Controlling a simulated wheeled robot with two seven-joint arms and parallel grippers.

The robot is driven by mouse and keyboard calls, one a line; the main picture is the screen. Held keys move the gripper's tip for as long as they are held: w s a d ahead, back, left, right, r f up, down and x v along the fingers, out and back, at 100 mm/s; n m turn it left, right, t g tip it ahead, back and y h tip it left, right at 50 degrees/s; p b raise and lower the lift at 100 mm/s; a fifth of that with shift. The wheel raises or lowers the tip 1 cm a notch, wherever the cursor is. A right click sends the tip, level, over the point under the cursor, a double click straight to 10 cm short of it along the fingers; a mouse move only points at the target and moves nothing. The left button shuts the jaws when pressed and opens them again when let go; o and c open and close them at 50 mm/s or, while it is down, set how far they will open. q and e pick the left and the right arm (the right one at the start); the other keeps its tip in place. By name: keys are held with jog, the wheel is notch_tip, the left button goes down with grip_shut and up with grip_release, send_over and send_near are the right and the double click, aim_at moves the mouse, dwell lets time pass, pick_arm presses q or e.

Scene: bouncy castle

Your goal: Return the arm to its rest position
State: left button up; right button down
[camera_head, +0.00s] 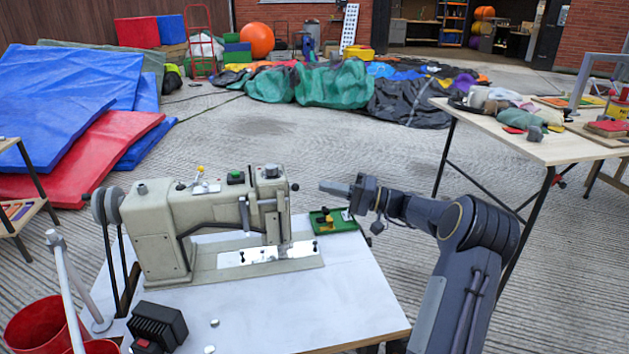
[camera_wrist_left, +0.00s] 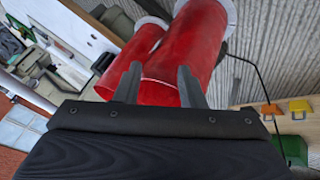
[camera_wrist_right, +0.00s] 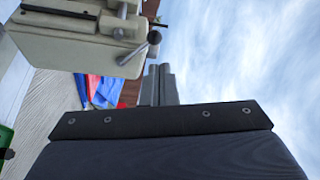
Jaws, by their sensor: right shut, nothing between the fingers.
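My right arm (camera_head: 470,235) reaches up at the right of the sewing table in the head view. Its gripper (camera_head: 328,188) points left, shut and empty, in the air near the needle end of the beige sewing machine (camera_head: 215,220). In the right wrist view the two fingers (camera_wrist_right: 160,84) are together with nothing between them, and part of the machine (camera_wrist_right: 80,40) shows at upper left. My left gripper (camera_wrist_left: 158,84) shows only in the left wrist view, its fingers apart. Red cylinders (camera_wrist_left: 190,50) lie beyond these fingers; whether they touch is unclear.
The white sewing table (camera_head: 340,290) carries a green tray (camera_head: 335,220) near the right gripper and a black box (camera_head: 158,325). Red containers (camera_head: 40,325) stand at lower left. A wooden table (camera_head: 560,145) with cloth items is at right. Concrete floor lies open behind.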

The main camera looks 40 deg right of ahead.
jog(key=shift+s+d+f, duration=0.1)
jog(key=shift+s+d, duration=0.35)
jog(key=shift+s, duration=0.1)
